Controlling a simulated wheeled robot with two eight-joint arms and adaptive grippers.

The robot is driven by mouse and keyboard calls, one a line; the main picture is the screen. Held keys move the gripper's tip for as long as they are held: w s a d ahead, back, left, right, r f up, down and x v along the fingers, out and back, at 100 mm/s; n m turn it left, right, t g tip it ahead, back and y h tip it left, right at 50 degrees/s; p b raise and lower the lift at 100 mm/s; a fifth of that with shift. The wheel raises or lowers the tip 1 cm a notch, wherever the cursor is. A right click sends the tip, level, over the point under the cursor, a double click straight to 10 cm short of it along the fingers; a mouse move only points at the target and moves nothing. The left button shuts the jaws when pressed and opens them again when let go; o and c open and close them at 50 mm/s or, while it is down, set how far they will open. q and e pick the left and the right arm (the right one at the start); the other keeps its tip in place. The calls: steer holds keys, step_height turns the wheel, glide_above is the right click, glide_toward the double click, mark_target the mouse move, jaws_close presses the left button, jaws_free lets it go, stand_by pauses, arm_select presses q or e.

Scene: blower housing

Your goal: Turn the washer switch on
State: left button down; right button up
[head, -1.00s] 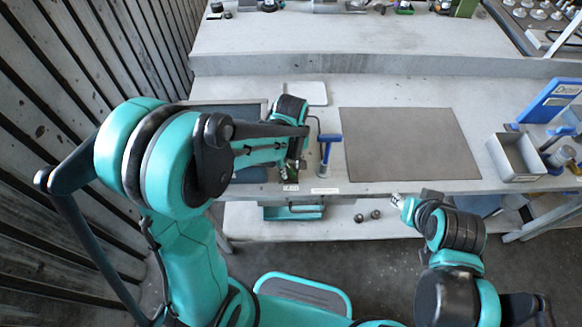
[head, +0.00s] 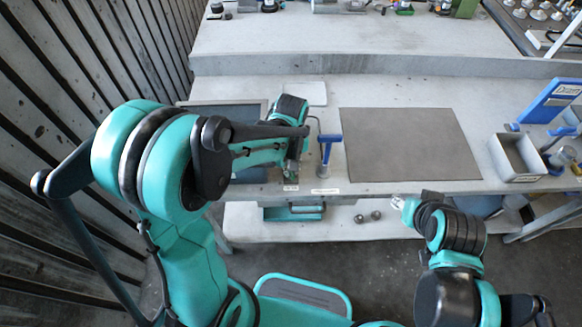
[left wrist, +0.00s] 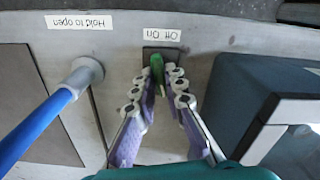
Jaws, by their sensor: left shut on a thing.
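The washer switch is a green lever (left wrist: 157,68) on a dark plate below an upside-down "Off On" label (left wrist: 160,34) in the left wrist view. My left gripper (left wrist: 160,86) has its fingers on either side of the green lever and is shut on it. In the head view my left gripper (head: 291,171) is at the table's front edge, and the lever is hidden there. I cannot tell which position the switch is in. My right gripper (head: 398,202) is far to the right, in front of the table, small and apart from the switch.
A blue-handled lever (head: 326,146) stands close to the right of my left gripper, by a "Hold to open" label (left wrist: 80,20). A flat brown-grey mat (head: 408,145) lies right of it. A grey bin (head: 519,158) stands at the right. A blue-grey box (left wrist: 235,105) is close beside my fingers.

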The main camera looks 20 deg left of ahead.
arm_select(q)
steer(key=m, duration=0.4)
steer(key=shift+m, duration=0.3)
steer(key=m, duration=0.4)
steer(key=shift+b, duration=0.3)
steer(key=shift+m, duration=0.3)
steer(key=c, duration=1.6)
jaws_free()
step_height(320, 180, up, 12)
